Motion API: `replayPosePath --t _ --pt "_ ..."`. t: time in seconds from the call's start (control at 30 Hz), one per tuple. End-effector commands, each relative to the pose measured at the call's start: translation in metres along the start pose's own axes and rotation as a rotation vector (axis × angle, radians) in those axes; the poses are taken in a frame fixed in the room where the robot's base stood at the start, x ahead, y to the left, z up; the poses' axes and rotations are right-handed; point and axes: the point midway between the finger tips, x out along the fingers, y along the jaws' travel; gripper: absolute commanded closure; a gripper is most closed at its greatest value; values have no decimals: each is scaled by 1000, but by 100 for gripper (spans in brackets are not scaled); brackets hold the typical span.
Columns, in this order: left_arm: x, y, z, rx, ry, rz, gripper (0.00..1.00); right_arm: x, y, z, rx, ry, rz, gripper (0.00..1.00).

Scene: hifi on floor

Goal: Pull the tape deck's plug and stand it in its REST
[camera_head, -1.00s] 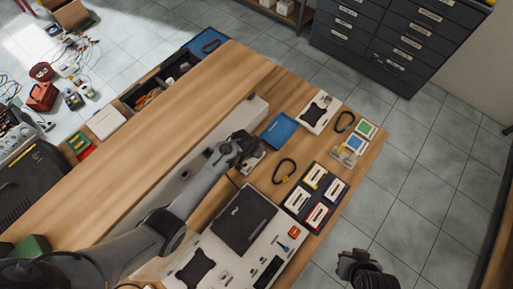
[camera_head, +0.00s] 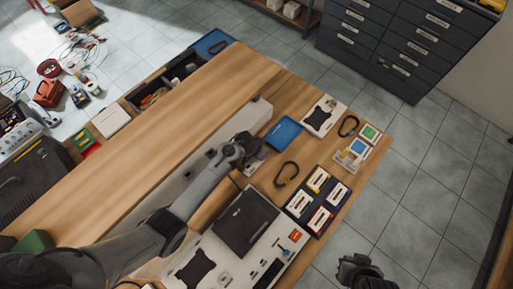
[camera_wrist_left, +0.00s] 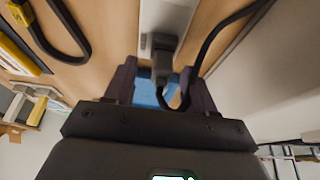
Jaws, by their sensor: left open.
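In the left wrist view a dark plug (camera_wrist_left: 162,62) stands at a pale block (camera_wrist_left: 165,14); whether it is seated in it is hidden. A black cable (camera_wrist_left: 208,45) loops beside the plug. My left gripper (camera_wrist_left: 158,72) is open, with one finger on either side of the plug. In the head view my left gripper (camera_head: 240,150) is over the small pale block (camera_head: 257,165) on the bench and hides the plug. My right gripper (camera_head: 360,268) hangs over the floor at lower right, away from the bench; its fingers are unclear. I cannot tell which unit is the tape deck.
A blue tray (camera_head: 283,133) and a black loop (camera_head: 287,174) lie near the left gripper. Cassettes in a dark holder (camera_head: 318,200) lie to the right. A dark panel (camera_head: 245,222) on a white unit is in front. A long raised wooden board (camera_head: 165,150) runs along the left.

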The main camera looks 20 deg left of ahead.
Motion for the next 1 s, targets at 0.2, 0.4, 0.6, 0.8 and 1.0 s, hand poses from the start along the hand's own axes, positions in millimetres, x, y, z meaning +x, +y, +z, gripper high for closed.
replayPosePath --t 0.2,0.4,0.6,0.8,1.0 --pt "-29 0 0 0 2 0 45 -7 1 -2 -5 -1 3 100" --pt "-63 0 -1 0 3 0 45 -11 1 -3 -4 -1 3 100" --pt "-89 1 0 -1 2 1 45 -14 1 -4 -1 0 1 100" --pt "-103 0 -1 0 2 0 45 -17 0 -6 3 0 -2 100" --pt "-112 0 -4 0 1 -1 45 -27 0 -9 5 1 -4 100"
